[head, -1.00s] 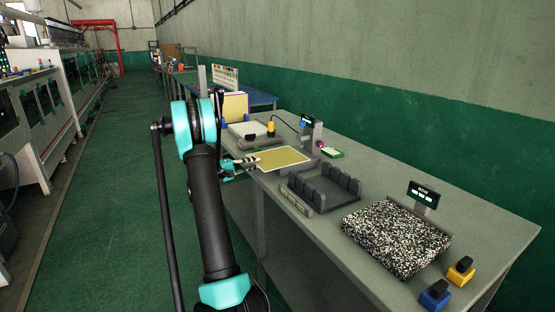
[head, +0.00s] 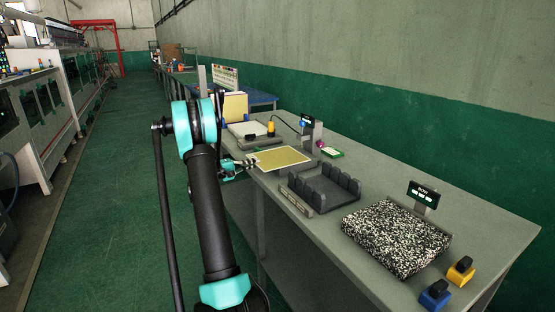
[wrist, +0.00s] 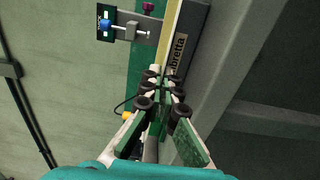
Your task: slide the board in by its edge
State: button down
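The board (head: 282,159) is a thin yellow sheet with a pale rim. In the head view it extends to the right from my gripper (head: 246,165), nearly level at the bench's left edge. I cannot tell whether it touches the bench. In the wrist view my gripper (wrist: 164,90) has its fingertips close together on the near edge of the board (wrist: 172,32), which shows almost edge-on as a yellow strip. A dark grey rack (head: 335,197) with upright slotted posts stands on the bench in front of the board.
A black-and-white speckled block (head: 396,236) and a small display (head: 423,195) stand on the right of the bench (head: 480,225). Another display post (head: 311,132) stands behind the board. The green floor (head: 110,220) left is clear.

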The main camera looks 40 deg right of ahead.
aim_at(262, 161)
jog(key=shift+x, duration=0.9)
jog(key=shift+s+d, duration=0.1)
jog(key=shift+d, duration=0.25)
jog(key=shift+x, duration=0.8)
jog(key=c, duration=1.8)
grip_release()
jog(key=shift+c, duration=0.2)
jog(key=shift+a, duration=0.1)
jog(key=v, duration=0.5)
jog(key=shift+a, duration=0.1)
